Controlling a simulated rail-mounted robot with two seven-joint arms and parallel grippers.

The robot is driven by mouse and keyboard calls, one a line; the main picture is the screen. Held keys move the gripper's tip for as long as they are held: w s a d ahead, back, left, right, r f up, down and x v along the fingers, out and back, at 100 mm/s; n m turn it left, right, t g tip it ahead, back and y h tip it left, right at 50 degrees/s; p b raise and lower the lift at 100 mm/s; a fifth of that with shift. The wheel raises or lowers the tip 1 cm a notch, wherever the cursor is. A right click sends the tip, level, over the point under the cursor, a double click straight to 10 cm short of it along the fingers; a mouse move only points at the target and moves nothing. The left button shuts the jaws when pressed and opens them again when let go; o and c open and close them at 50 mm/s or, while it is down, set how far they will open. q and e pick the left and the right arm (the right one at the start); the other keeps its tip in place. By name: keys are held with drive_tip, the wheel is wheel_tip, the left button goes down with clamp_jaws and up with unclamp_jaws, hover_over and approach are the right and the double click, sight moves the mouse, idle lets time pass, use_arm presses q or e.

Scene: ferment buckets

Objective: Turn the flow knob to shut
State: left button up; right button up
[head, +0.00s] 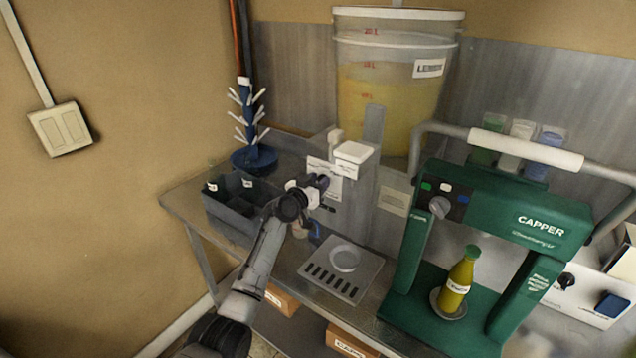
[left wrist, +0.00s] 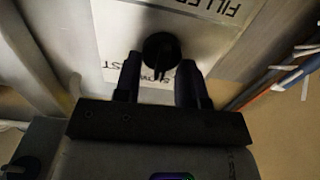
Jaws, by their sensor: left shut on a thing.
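The flow knob (left wrist: 160,48) is a dark round knob on the filler's pale panel in the left wrist view. My left gripper (left wrist: 163,76) is shut on it, with one finger on each side. In the head view my left gripper (head: 324,184) reaches the front of the filler (head: 366,200), and its fingers hide the knob. Lettering beside the knob is upside down in the wrist view and partly covered by the fingers. I cannot tell the knob's exact setting. My right gripper is in neither view.
A bucket (head: 388,100) of yellow liquid stands behind the filler. A green capper (head: 490,215) with a yellow bottle (head: 459,282) is at right. A dark crate (head: 232,205) and a blue bottle tree (head: 252,158) are at left. The drip tray (head: 325,285) is empty.

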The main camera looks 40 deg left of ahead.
use_arm(q)
drive_tip(key=n, duration=0.8)
drive_tip(key=shift+a+f, duration=0.15)
drive_tip(key=shift+a, duration=0.2)
drive_tip(key=shift+n, duration=0.4)
drive_tip(key=o, duration=0.8)
drive_tip(key=shift+o, duration=0.2)
drive_tip(key=shift+s, duration=0.1)
